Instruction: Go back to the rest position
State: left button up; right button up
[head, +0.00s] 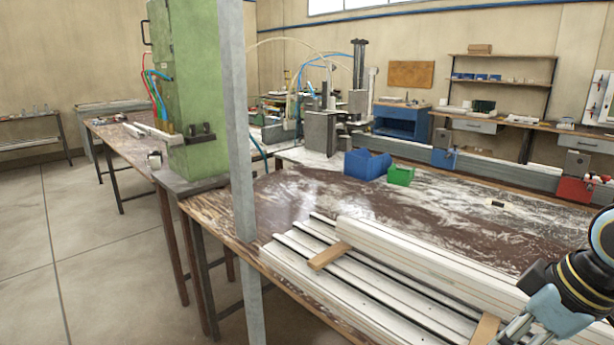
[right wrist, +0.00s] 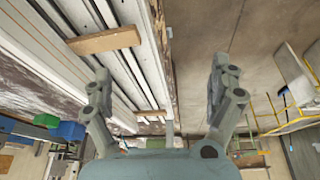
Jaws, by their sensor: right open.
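My right arm shows at the lower right corner of the head view, with the base of its gripper at the bottom edge. In the right wrist view my right gripper (right wrist: 160,90) is open, its two fingers wide apart with nothing between them. It is above the front edge of the bench (head: 222,218), beside the white profiles (head: 420,262). The left finger overlaps the profiles in the picture; the right finger is over the floor. I cannot tell the exact height. My left gripper is not in either view.
Wooden spacers (head: 329,256) lie among the profiles. A blue bin (head: 367,164) and a green bin (head: 400,176) stand farther back on the bench. A grey post (head: 238,130) rises at the bench's front edge, near a green machine (head: 192,80). The floor (head: 100,230) at left is clear.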

jog(key=s+a+f+m+h, duration=0.1)
jog(key=s+a+m, duration=0.15)
jog(key=s, duration=0.55)
jog(key=s+a+m+h, duration=0.1)
jog(key=s+m+h, duration=0.15)
jog(key=s, duration=0.65)
jog(key=s+d+f+m+g+b, duration=0.2)
jog(key=f+b, duration=0.7)
jog(key=f, duration=2.9)
pick_arm(q)
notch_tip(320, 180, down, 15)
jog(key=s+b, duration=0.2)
jog(key=b, duration=0.4)
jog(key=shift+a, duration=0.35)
pick_arm(e)
jog(key=s+d+f, duration=0.2)
jog(key=s+f, duration=1.6)
jog(key=f, duration=0.1)
jog(key=shift+s+f+n+y, duration=0.2)
jog(key=shift+f+n+y, duration=0.1)
jog(key=shift+n+y, duration=0.1)
